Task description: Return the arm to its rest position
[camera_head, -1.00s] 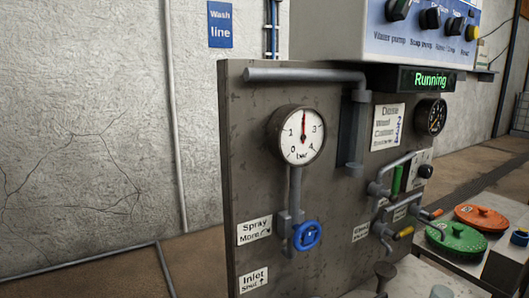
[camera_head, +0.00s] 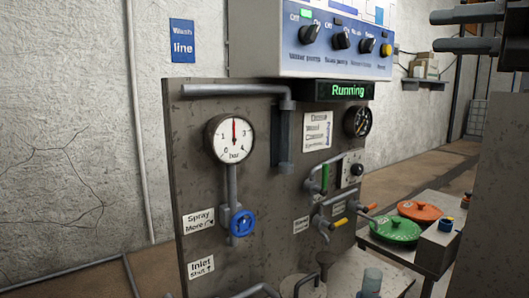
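My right gripper (camera_head: 436,31) shows at the upper right of the head view. Its two dark fingers point left, with a clear gap between them and nothing held. It is apart from the panel, to the right of the blue-and-white control box (camera_head: 325,48). My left gripper is not in view. The rest of my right arm is mostly outside the picture.
A grey panel (camera_head: 190,130) carries a gauge (camera_head: 233,138) near 2 bar, a blue valve wheel (camera_head: 242,222) and a display (camera_head: 348,91) reading "Running". Green (camera_head: 393,230) and orange (camera_head: 420,210) lids sit on a low table at right.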

